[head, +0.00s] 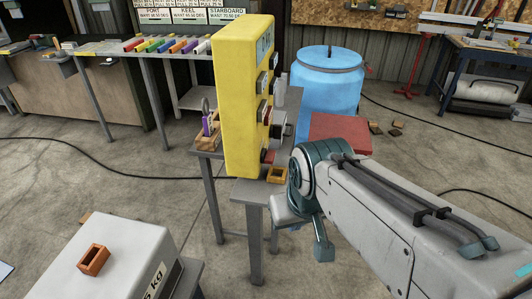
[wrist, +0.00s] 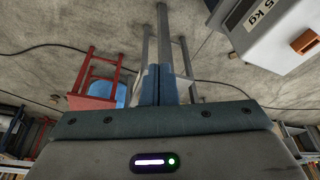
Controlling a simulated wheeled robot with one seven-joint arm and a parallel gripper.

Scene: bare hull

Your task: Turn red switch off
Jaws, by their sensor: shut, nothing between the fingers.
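The tall yellow panel (head: 238,105) stands upright on a small grey table in the head view. Its switch face is turned to the right and shows almost edge-on. Several switches stick out of that face, and a dark reddish one (head: 263,111) sits around mid-height. Its on or off position cannot be made out. My gripper (wrist: 158,68) is shut and empty in the wrist view, with its fingers together. It points at the floor and table legs. Neither the panel nor the switch can be made out there. In the head view my arm is right of the panel, and its fingertips are not clear.
A blue barrel (head: 326,80) stands behind the panel, with a red stool top (head: 340,133) in front of it. A grey 5 kg block (head: 120,262) with an orange open box (head: 93,260) is at front left. Cables lie across the floor.

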